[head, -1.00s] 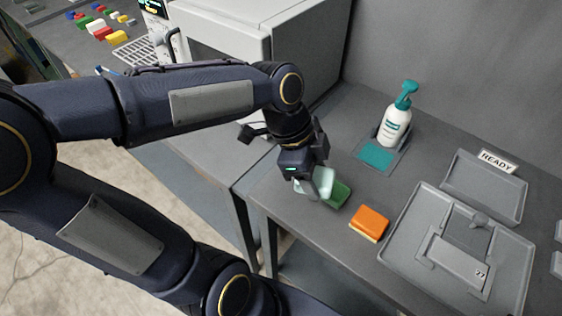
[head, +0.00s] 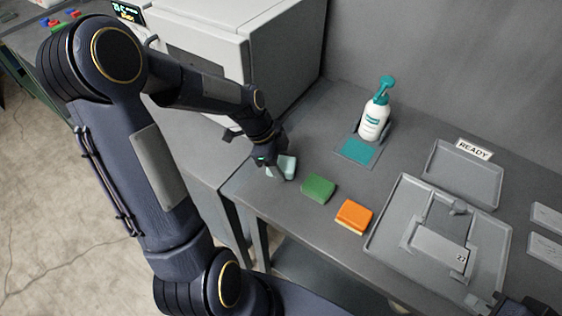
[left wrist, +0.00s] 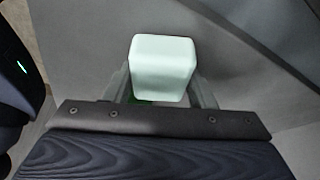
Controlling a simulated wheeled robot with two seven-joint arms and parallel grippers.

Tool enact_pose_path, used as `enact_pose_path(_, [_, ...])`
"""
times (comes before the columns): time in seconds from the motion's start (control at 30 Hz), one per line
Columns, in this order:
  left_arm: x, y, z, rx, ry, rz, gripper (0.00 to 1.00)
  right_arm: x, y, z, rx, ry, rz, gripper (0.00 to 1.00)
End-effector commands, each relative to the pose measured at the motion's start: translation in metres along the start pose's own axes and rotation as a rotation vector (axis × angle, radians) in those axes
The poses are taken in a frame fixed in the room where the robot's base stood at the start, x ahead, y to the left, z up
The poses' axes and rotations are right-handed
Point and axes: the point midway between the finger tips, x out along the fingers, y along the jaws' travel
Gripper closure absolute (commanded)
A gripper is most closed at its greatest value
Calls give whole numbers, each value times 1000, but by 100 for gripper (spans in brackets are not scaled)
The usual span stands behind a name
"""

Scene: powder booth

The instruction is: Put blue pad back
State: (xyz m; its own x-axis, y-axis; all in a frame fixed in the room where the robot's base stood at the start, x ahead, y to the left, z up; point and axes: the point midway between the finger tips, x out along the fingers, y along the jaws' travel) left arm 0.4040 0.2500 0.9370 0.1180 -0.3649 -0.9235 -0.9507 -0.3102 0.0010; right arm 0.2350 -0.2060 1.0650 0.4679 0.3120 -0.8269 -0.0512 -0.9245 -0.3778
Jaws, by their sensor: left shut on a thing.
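The pale blue pad (head: 288,166) is held in my left gripper (head: 279,171) near the left end of the workbench. In the left wrist view the pad (left wrist: 163,66) sits between the two fingers of my left gripper (left wrist: 162,88), which is shut on it. I cannot tell whether the pad touches the bench. A green pad (head: 318,188) and an orange pad (head: 354,216) lie to its right, forming a rough row with it. A dark part that looks like my right gripper (head: 492,304) shows at the lower right corner; its fingers are not clear.
A pump bottle (head: 374,120) stands behind the pads, with a teal patch (head: 358,151) before it. A grey tray with a fixture (head: 395,215) and a smaller tray (head: 463,176) by a READY sign (head: 475,149) are at right. A white cabinet (head: 225,50) stands behind my left arm.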

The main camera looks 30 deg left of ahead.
Motion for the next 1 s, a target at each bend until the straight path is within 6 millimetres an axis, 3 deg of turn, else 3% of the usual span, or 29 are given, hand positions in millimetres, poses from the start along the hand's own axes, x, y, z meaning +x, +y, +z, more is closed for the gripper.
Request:
enact_pose_path(0.4, [7, 0, 3, 1, 0, -1, 71, 4, 2, 2, 0, 0, 0, 100])
enact_pose_path(0.43, [6, 0, 2, 1, 0, -1, 47, 3, 2, 2, 0, 0, 0, 100])
enact_pose_path(0.6, [5, 0, 2, 1, 0, 0, 28, 3, 1, 1, 0, 0, 0, 100])
enact_pose_path(1.0, [-5, -1, 1, 0, 0, -5, 28, 0, 0, 0, 0, 0, 0, 100])
